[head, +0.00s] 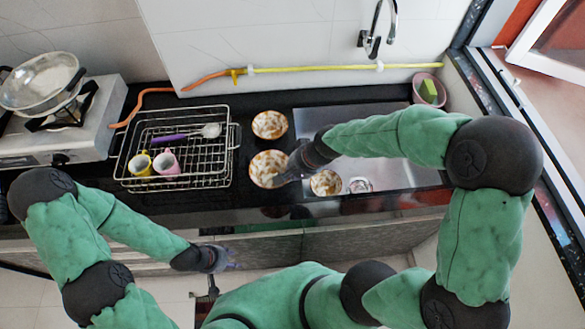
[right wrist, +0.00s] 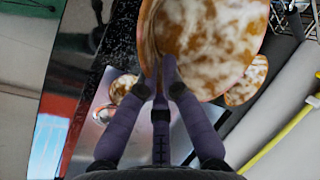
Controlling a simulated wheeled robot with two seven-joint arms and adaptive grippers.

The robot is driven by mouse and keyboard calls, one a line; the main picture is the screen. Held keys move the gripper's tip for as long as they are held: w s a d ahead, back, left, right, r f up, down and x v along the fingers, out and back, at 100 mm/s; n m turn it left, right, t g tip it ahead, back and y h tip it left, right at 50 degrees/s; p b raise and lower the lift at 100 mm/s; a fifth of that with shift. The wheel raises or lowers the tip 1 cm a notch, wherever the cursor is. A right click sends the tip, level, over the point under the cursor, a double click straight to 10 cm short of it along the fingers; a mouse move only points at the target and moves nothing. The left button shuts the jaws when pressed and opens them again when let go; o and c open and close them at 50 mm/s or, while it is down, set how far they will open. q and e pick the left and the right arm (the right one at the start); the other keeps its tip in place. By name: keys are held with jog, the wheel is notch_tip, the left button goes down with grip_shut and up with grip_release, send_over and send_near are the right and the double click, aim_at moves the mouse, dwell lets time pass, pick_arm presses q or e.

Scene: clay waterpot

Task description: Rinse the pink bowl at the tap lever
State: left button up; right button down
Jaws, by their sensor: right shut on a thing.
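My right gripper (head: 284,178) is shut on the rim of a brown-and-white mottled bowl (head: 264,164), left of the sink. The right wrist view shows the fingers (right wrist: 160,75) meeting at the edge of this bowl (right wrist: 210,40). I cannot tell whether it touches the counter. A pinkish bowl (head: 417,91) with a green block in it stands at the sink's back right corner. The tap (head: 372,42) with its lever is on the wall above the sink (head: 388,170). My left gripper (head: 231,261) looks open and empty, low in front of the counter.
Similar mottled bowls stand behind (head: 270,125) and at the sink's front (head: 325,183). A wire rack (head: 200,115) on the left holds two cups and a purple-handled utensil. A stove with a pan (head: 42,82) is far left. A yellow hose (head: 310,69) runs along the wall.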

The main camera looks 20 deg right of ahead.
jog(key=s+a+r+p, duration=0.3)
jog(key=s+a+r, duration=0.2)
jog(key=s, duration=0.3)
jog(key=w+d+r+m+t+h+p, duration=0.1)
jog(key=w+d+r+m+p, duration=0.3)
jog(key=d, duration=0.6)
jog(key=w+d+r+m+h+p, duration=0.15)
jog(key=d+r+p, duration=0.35)
jog(key=d, duration=0.5)
jog(key=w+d+r+m+t+h+p, duration=0.1)
jog(key=w+d+r+m+p, duration=0.3)
jog(key=d, duration=0.6)
jog(key=w+d+f+b, duration=0.1)
jog(key=w+d+b, duration=0.2)
jog(key=w+d, duration=0.6)
jog(key=shift+w+d+f, duration=0.15)
jog(key=shift+d+f, duration=0.05)
jog(key=shift+d, duration=0.25)
jog(key=s+a, duration=0.5)
jog(key=s, duration=0.1)
jog(key=shift+a, duration=0.2)
